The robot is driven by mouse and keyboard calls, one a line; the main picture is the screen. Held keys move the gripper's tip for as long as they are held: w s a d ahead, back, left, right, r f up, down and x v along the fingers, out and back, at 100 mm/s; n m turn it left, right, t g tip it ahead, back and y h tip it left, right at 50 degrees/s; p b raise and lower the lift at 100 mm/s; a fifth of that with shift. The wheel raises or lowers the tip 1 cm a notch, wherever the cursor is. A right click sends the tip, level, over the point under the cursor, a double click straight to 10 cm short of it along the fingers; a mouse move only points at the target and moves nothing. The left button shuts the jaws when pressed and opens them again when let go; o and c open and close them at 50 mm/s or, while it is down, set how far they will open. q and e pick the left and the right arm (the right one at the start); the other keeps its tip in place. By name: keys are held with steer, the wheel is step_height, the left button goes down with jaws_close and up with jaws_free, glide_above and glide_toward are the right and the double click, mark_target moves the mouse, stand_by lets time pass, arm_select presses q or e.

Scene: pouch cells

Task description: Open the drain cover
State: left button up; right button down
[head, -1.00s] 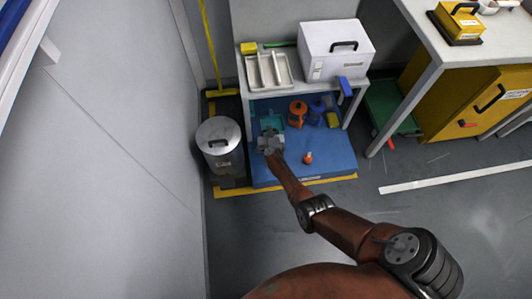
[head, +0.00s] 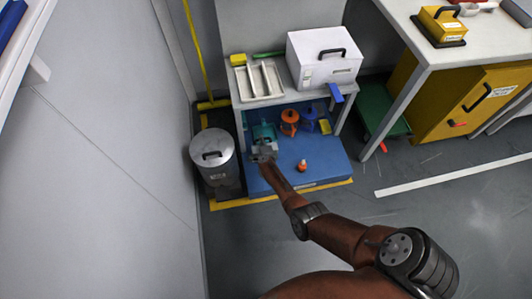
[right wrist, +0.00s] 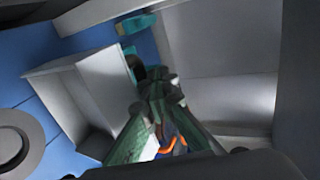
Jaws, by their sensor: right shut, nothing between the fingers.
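I cannot pick out a drain cover for sure in either view. My right gripper (head: 264,152) is low under the small bench, over the left part of a blue platform (head: 320,178). A teal object (head: 263,132) is just beyond it, partly hidden by the gripper. In the right wrist view my right gripper (right wrist: 157,92) is shut and empty. Beside it there is a pale grey box-like shape (right wrist: 95,95), with blue surface behind and a teal piece (right wrist: 136,24) farther off. What the fingertips touch, if anything, I cannot tell. My left gripper is not in view.
A grey lidded bin (head: 213,160) stands just left of the platform. The bench (head: 240,105) above carries a metal tray (head: 258,97) and a white box (head: 323,58). An orange container (head: 289,122), a blue one (head: 310,118) and a small orange-red bottle (head: 302,166) are on the platform.

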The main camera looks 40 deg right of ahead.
steer(key=shift+s+a+r, duration=0.15)
steer(key=shift+s, duration=0.35)
steer(key=shift+s+a+r, duration=0.1)
steer(key=shift+s+r, duration=0.05)
steer(key=shift+s, duration=0.35)
steer(key=shift+s+a+r, duration=0.4)
steer(key=shift+r, duration=0.05)
steer(key=shift+f+v, duration=0.1)
steer(key=shift+v, duration=0.85)
steer(key=shift+f+v, duration=0.15)
steer(key=shift+v, duration=0.75)
steer(key=shift+s+d, duration=0.15)
steer(key=shift+s, duration=0.05)
